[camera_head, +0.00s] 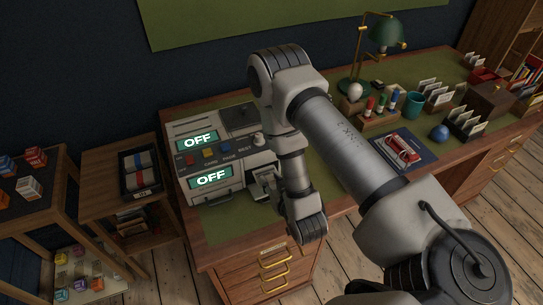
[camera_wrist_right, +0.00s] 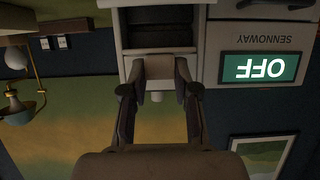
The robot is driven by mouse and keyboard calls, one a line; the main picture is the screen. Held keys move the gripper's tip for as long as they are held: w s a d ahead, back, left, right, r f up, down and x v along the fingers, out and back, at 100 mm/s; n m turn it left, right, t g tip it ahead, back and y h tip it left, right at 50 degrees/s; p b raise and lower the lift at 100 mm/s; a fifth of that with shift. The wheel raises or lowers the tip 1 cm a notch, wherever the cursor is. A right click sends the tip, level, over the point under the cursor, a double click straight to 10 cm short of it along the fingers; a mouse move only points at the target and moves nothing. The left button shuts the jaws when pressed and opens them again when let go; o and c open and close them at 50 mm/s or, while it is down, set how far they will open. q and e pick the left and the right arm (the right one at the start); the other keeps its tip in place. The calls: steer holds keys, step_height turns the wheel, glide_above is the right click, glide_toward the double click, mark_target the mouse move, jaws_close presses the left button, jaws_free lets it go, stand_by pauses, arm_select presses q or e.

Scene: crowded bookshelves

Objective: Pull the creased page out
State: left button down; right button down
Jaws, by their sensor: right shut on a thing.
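A pale desktop machine (camera_head: 208,158) stands at the left end of the desk, with two green displays that both read OFF. My right gripper (camera_head: 264,188) is at its front opening, beside the lower display. In the right wrist view, which is upside down, the right gripper (camera_wrist_right: 160,92) is shut on a pale tab (camera_wrist_right: 158,68) in front of the machine's dark slot (camera_wrist_right: 160,36). The lit OFF display (camera_wrist_right: 260,68) is beside it. I cannot make out the creased page. My left gripper is not in view.
A wooden side table (camera_head: 97,206) with a dark tray stands left of the desk. The green desk top (camera_head: 222,226) is bare before the machine. A green lamp (camera_head: 384,32), marker stand (camera_head: 378,118) and a blue mat (camera_head: 425,158) with a red-and-white object lie to the right.

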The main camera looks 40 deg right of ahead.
step_height(320, 180, up, 6)
steer(key=s+p, duration=0.2)
steer(key=p, duration=0.2)
steer(key=shift+a+p, duration=0.25)
steer(key=shift+p, duration=0.15)
stand_by(0.6)
stand_by(0.3)
